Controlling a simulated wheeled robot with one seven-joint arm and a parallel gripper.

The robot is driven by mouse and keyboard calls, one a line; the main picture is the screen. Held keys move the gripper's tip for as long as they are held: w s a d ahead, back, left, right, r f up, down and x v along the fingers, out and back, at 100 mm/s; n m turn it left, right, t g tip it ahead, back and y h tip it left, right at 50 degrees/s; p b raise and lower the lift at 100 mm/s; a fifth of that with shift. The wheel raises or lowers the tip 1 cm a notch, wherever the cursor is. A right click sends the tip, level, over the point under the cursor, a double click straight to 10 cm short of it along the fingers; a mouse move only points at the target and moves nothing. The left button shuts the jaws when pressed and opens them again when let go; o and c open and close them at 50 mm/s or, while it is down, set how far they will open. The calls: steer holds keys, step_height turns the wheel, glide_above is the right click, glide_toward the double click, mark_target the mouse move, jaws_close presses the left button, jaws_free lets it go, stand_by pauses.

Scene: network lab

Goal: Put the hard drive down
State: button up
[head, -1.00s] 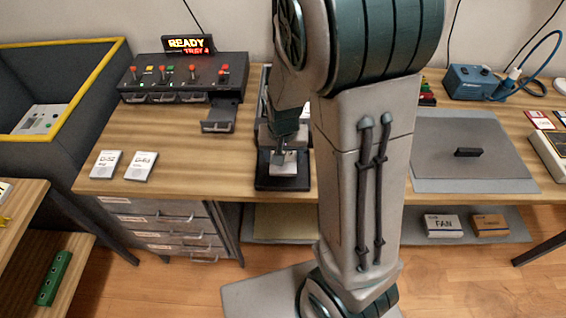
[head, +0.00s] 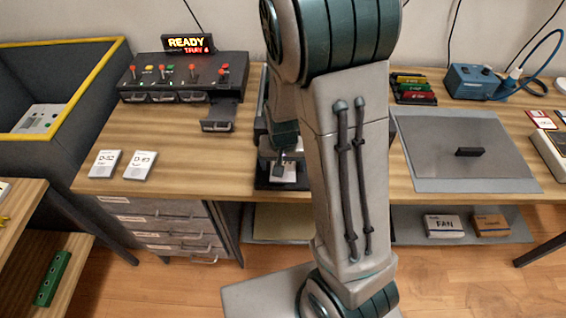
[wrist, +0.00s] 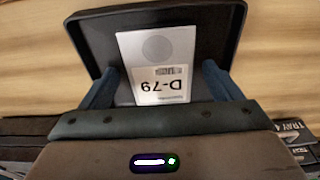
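The hard drive (wrist: 158,62), a white slab labelled D-79, lies flat within a black shallow tray (wrist: 92,40) in the wrist view. My gripper (wrist: 160,78) has one finger on each side of the drive, with a narrow gap showing on both sides, so it looks open around it. In the head view the black tray (head: 262,181) is on the wooden bench, with the drive (head: 288,178) inside and my gripper (head: 281,168) right over it. My arm hides the right part of the tray there.
Two white drives, D-52 (head: 105,163) and D-63 (head: 140,165), lie on the bench to the left. A dark tray unit (head: 183,75) with a READY TRAY 4 sign stands behind, one tray (head: 218,124) pulled out.

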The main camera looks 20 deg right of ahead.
steer(key=shift+r, duration=0.1)
step_height(320, 180, up, 11)
steer(key=s+p, duration=0.2)
steer(key=s+r+n+t, duration=0.1)
steer(key=s+r+n, duration=0.2)
steer(key=s+r, duration=0.6)
steer(key=shift+s+y, duration=0.3)
steer(key=shift+s, duration=0.95)
